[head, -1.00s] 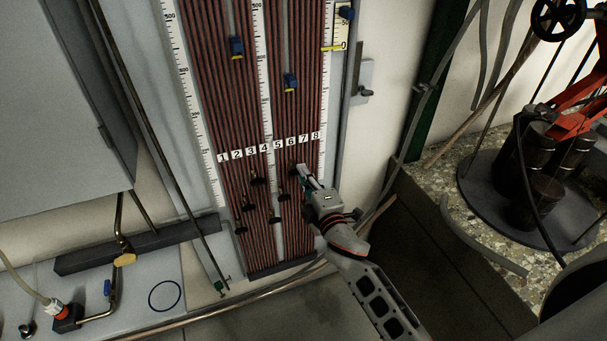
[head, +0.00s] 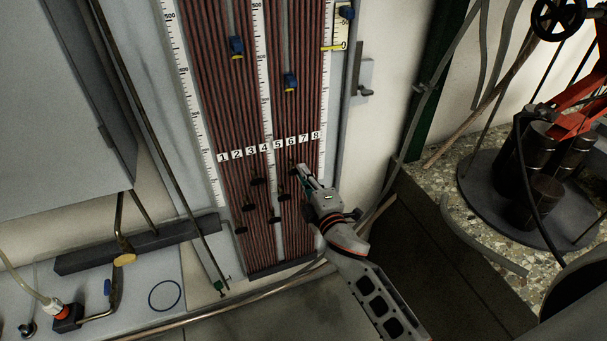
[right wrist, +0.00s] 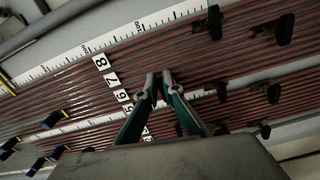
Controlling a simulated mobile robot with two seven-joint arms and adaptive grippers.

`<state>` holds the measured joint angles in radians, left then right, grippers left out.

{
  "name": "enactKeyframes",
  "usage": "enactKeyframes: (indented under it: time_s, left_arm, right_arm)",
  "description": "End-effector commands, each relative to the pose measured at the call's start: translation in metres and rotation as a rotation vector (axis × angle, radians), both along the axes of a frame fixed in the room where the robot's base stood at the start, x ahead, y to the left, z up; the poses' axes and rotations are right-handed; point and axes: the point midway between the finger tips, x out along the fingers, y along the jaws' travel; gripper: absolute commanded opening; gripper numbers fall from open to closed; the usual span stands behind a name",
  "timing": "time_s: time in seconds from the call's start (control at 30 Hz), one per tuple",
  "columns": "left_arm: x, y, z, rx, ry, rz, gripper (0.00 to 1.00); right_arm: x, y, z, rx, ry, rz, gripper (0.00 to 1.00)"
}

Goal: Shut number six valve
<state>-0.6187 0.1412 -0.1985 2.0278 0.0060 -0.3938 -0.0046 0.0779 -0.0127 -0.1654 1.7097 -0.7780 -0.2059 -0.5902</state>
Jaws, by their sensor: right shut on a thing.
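The gauge board (head: 222,110) carries red-brown tubes with a row of labels 1 to 8 (head: 270,147). The number six label (head: 291,142) is right of the middle of that row. My right gripper (head: 298,172) is just below it, its fingers closed together on the number six valve, whose small dark handle is mostly hidden by the fingertips. In the right wrist view the closed fingers (right wrist: 160,80) lie beside labels 6 and 7 (right wrist: 112,79). Other dark valves (head: 282,197) hang lower on the tubes. My left gripper is not in view.
Blue clamps (head: 236,47) sit high on the board. A latch (head: 364,91) is on the panel to the right. A grey beam (head: 140,244) is at lower left. A weight stand (head: 530,190) with red parts stands right, with hoses near it.

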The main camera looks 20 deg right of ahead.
Motion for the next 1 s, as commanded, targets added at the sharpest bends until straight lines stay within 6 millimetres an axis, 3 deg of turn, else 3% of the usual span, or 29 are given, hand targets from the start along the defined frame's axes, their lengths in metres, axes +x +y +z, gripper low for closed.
enactKeyframes:
  time_s: [0.57, 0.63, 0.67, 1.0]
  left_arm:
    - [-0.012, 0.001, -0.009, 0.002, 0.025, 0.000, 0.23]
    - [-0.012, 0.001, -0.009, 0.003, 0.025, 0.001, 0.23]
    - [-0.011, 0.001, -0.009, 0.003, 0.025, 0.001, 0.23]
    - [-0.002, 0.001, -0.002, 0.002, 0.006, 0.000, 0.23]
  right_arm:
    - [-0.002, 0.001, -0.007, 0.000, 0.011, 0.000, 0.00]
    - [-0.002, 0.001, -0.007, 0.000, 0.011, 0.000, 0.20]
    - [-0.002, 0.001, -0.007, 0.000, 0.011, 0.000, 0.23]
    - [-0.002, 0.000, -0.003, -0.001, 0.004, 0.000, 0.23]
